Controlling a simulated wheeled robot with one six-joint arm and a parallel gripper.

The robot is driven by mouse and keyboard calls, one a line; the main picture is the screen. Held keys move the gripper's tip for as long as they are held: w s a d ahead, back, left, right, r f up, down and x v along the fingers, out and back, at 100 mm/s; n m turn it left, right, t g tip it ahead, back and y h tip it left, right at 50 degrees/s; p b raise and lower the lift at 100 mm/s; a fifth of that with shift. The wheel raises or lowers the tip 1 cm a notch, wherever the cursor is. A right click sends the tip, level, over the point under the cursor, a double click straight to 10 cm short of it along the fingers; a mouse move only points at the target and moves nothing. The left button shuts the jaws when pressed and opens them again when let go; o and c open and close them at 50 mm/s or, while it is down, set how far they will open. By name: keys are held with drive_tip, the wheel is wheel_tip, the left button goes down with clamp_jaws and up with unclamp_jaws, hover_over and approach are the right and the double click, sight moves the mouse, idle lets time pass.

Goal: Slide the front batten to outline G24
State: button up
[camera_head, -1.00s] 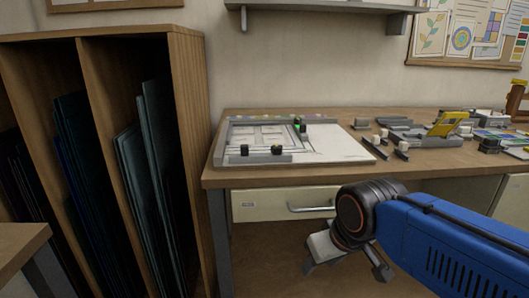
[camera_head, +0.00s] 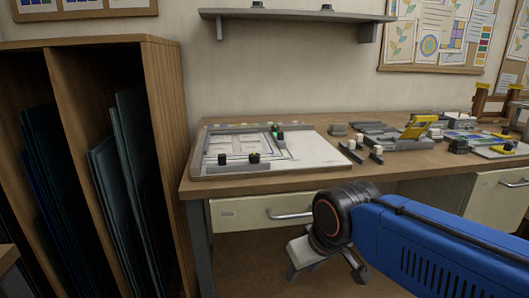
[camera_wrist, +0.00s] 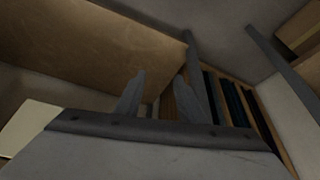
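The front batten (camera_head: 240,168) is a grey bar with two black knobs, lying along the near left edge of the white layout board (camera_head: 315,157) on the bench. Outlines are drawn on the board behind it, but the label G24 is too small to read. A shorter dark block with a green light (camera_head: 278,135) sits farther back on the board. My gripper (camera_head: 327,272) is in front of the bench, below the top and near the drawer, apart from the batten. Its fingers (camera_wrist: 158,100) are spread and empty in the wrist view, which shows the bench's underside.
The wooden bench top (camera_head: 310,178) has a front edge above my gripper. A drawer handle (camera_head: 289,215) sticks out close by. A rack of glass sheets (camera_head: 160,75) stands at the left. Small blocks and a yellow-topped tool (camera_head: 418,127) lie right of the board.

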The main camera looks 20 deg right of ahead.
drive_tip(key=w+a+r+m+g, duration=0.1)
drive_tip(key=w+a+r, duration=0.1)
drive_tip(key=w+r, duration=0.65)
drive_tip(key=w+a+r+g, duration=0.1)
drive_tip(key=w+r, duration=0.3)
drive_tip(key=r, duration=0.9)
wheel_tip(320, 180, up, 18)
drive_tip(key=m+g, duration=0.2)
drive_tip(key=g, duration=0.1)
hover_over(222, 154)
wheel_tip(222, 154, down, 18)
drive_tip(key=shift+s+r, duration=0.15)
drive_tip(key=shift+c, duration=0.6)
